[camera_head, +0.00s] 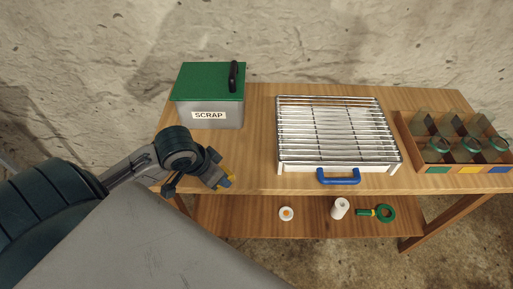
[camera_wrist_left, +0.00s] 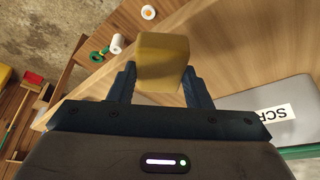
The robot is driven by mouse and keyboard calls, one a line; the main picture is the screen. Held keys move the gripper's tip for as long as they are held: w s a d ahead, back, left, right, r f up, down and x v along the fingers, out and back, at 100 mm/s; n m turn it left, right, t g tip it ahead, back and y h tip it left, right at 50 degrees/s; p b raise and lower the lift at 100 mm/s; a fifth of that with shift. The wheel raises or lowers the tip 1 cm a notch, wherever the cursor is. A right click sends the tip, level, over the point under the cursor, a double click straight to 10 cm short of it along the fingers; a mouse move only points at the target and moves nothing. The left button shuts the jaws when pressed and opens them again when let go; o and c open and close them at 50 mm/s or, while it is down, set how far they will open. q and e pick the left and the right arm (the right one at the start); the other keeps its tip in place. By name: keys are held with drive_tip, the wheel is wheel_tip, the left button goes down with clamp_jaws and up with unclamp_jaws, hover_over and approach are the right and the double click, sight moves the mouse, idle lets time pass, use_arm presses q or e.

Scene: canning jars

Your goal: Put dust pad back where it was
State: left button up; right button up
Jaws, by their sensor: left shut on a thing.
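My left gripper (camera_head: 220,179) is in front of the scrap box, over the front left part of the table top. It is shut on a yellow block-shaped pad, the dust pad (camera_wrist_left: 162,58), which sits between the two fingers in the left wrist view. In the head view only small yellow bits of the pad (camera_head: 225,183) show past the fingers. I cannot tell whether the pad touches the table. My right gripper is in neither view.
A grey scrap box (camera_head: 212,116) with a green lid stands at the back left. A wire rack on a tray with a blue handle (camera_head: 338,177) fills the middle. A wooden crate (camera_head: 404,130) with jars is at right. The lower shelf (camera_head: 240,216) holds small items.

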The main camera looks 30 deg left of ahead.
use_arm(q)
drive_tip(key=w, duration=0.4)
drive_tip(key=w+f+p, duration=0.1)
drive_tip(key=w, duration=0.9)
drive_tip(key=shift+w+f, duration=0.15)
drive_tip(key=shift+w, duration=0.35)
wheel_tip(320, 180, down, 4)
drive_tip(key=shift+r+p, duration=0.2)
drive_tip(key=shift+p, duration=0.3)
drive_tip(key=shift+f, duration=0.15)
drive_tip(key=o, duration=1)
